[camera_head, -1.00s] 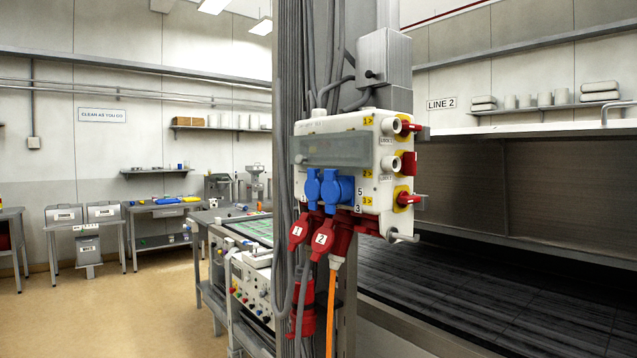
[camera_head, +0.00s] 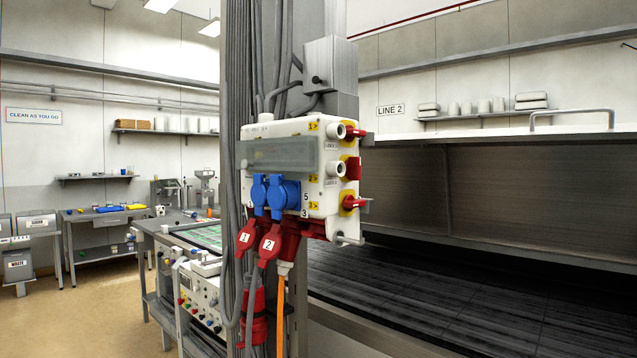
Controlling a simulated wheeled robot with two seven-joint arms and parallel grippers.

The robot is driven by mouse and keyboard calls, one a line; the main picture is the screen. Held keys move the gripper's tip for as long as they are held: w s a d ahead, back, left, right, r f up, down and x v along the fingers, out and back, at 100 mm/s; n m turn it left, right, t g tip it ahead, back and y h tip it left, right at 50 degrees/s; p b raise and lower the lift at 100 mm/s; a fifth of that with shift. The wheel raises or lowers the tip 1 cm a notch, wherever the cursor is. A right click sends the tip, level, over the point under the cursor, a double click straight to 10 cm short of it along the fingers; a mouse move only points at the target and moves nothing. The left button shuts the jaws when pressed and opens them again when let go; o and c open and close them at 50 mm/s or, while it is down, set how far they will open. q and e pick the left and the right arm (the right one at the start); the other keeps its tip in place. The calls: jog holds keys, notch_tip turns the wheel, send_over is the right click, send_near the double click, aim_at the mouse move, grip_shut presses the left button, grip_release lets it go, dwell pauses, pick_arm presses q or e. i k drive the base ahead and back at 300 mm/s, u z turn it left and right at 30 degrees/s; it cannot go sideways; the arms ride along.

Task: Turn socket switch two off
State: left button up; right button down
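A white socket box (camera_head: 262,185) with a grey clear-fronted cover (camera_head: 280,154) hangs on a column at the centre. On its right side are three red rotary switches on yellow plates. Switch one (camera_head: 356,132) is at the top, switch two (camera_head: 353,168) in the middle, and switch three (camera_head: 353,203) at the bottom. The handles of switches one and three show as thin, roughly horizontal bars. Switch two's handle looks broader and taller, so it seems turned differently from them. Neither of my grippers is in view.
Blue sockets (camera_head: 283,194) and red plugs (camera_head: 270,244) with hanging cables are at the box's front and underside. A dark conveyor (camera_head: 430,300) under a grey hood (camera_head: 520,190) lies to the right. Open floor (camera_head: 110,320) is at the lower left.

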aim_at(353, 165)
jog(key=z, duration=0.1)
jog(key=k, duration=0.45)
jog(key=u, duration=0.85)
jog(key=i, duration=1.15)
jog(key=z, duration=0.6)
